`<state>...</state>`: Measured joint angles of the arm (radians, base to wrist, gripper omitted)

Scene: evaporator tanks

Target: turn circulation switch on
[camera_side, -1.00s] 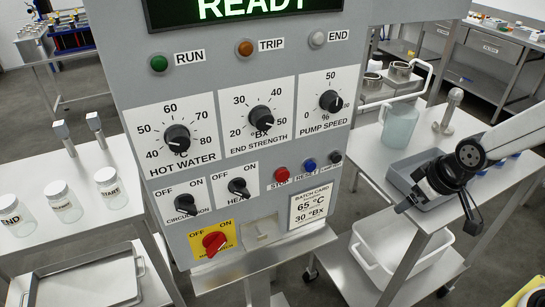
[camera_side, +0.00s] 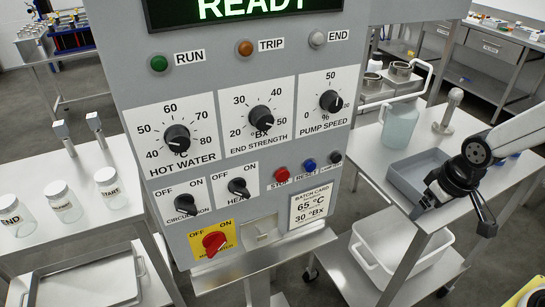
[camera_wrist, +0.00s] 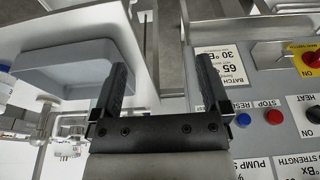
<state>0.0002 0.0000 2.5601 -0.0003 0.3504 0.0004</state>
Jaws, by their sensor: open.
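The circulation switch (camera_side: 185,206) is a black rotary knob on a white plate with OFF at upper left and ON at upper right, low on the left of the grey control panel (camera_side: 130,60). Its pointer is too small to read surely. The wrist view does not show this switch. My gripper (camera_side: 452,217) is open and empty, well to the right of the panel, above the right-hand table. In the wrist view its two black fingers (camera_wrist: 162,68) stand apart with nothing between them.
The heat switch (camera_side: 239,188) is right of the circulation switch; the red main switch (camera_side: 214,242) is below. Stop (camera_side: 281,174) and reset (camera_side: 309,164) buttons lie between my gripper and these. A grey tray (camera_side: 403,178) and jug (camera_side: 399,127) stand on the right table.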

